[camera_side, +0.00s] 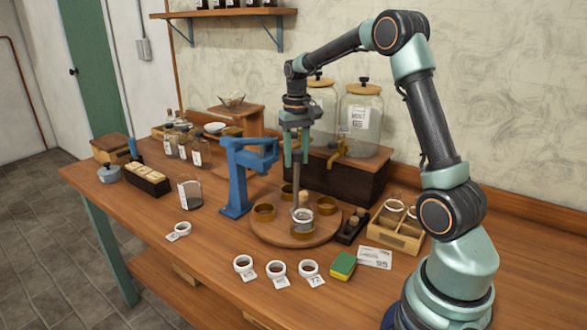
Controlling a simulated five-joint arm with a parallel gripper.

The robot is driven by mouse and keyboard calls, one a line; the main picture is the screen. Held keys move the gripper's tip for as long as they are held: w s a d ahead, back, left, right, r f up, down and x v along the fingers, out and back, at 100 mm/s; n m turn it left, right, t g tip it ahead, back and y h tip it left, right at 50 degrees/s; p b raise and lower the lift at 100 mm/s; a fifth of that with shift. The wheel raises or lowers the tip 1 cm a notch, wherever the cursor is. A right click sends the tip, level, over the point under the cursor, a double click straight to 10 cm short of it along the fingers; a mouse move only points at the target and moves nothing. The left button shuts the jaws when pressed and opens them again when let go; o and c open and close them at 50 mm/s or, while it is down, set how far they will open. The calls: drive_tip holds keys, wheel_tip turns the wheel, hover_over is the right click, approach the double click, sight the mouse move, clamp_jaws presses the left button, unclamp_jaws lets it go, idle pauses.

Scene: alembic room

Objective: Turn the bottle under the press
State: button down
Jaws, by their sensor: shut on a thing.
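A round wooden turntable (270,232) lies on the bench and bears several brass rings, one at left (264,211) and one at right (327,204). The small glass bottle (302,222), with a pale label and a cork-coloured top, stands upright at its front side. The blue press (237,185) stands to the left, its arm reaching toward the turntable's back left; the bottle is not beneath that arm. My gripper (296,163) points down above the turntable's middle, shut on what looks like the turntable's upright post. The grip itself is small and partly hidden.
Large corked jars (361,120) stand on a wooden box behind. A wooden caddy (396,232), a green-yellow sponge (343,265) and a card (374,258) lie right. Tagged rings (277,270) lie in front; a glass jar (190,193) stands left.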

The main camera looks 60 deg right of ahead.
drive_tip(key=m, duration=0.4)
drive_tip(key=shift+m, duration=1)
drive_tip(key=m, duration=0.6)
